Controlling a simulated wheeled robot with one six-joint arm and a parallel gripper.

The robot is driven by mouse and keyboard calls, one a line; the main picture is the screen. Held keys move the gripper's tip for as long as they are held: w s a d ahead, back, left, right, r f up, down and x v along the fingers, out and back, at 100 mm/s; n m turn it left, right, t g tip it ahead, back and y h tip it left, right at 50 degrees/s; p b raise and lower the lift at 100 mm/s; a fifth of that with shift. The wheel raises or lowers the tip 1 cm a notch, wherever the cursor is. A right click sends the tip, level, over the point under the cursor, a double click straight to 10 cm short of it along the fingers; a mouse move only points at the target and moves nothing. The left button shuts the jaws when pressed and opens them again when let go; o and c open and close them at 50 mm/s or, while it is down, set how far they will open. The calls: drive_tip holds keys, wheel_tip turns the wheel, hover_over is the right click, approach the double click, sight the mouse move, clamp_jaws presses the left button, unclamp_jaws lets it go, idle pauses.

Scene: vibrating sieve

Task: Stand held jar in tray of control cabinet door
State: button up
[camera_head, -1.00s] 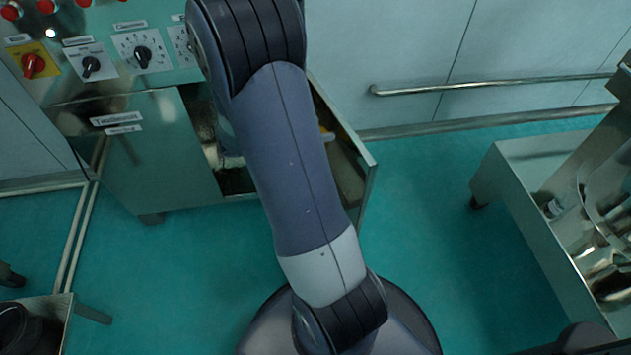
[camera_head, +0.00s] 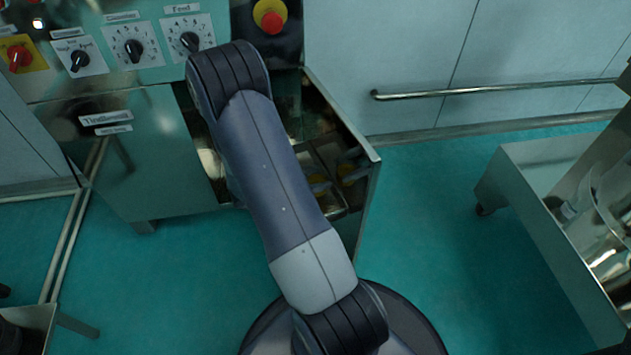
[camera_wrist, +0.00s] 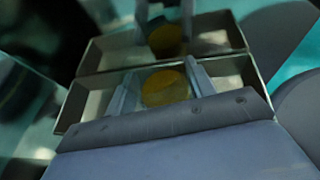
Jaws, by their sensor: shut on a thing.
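The jar has a yellow lid, and in the wrist view the lid (camera_wrist: 165,88) sits between the two fingers of my gripper (camera_wrist: 161,86). My gripper is shut on the jar. The tray (camera_wrist: 70,107) is a shallow metal box on the inside of the open cabinet door (camera_head: 362,190), with open room left and right of the jar. The jar is over or within the tray; I cannot tell whether its base touches the floor. In the head view the yellow lid (camera_head: 318,184) shows just right of my arm, which hides most of my gripper.
A second yellow lid with finger shapes looks like a reflection in the shiny door. The control cabinet (camera_head: 150,160) has knobs and a red stop button (camera_head: 270,16) above. A wall rail (camera_head: 480,88) runs at the back. A steel machine frame (camera_head: 545,210) stands at right.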

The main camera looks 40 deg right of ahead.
drive_tip(key=shift+f, duration=0.35)
drive_tip(key=o, duration=1.1)
drive_tip(key=shift+a+r, duration=0.15)
drive_tip(key=shift+r, duration=0.1)
drive_tip(key=p+v, duration=0.3)
drive_tip(key=v, duration=0.8)
drive_tip(key=shift+a+p, duration=0.3)
drive_tip(key=shift+a, duration=0.05)
drive_tip(key=shift+w, duration=0.1)
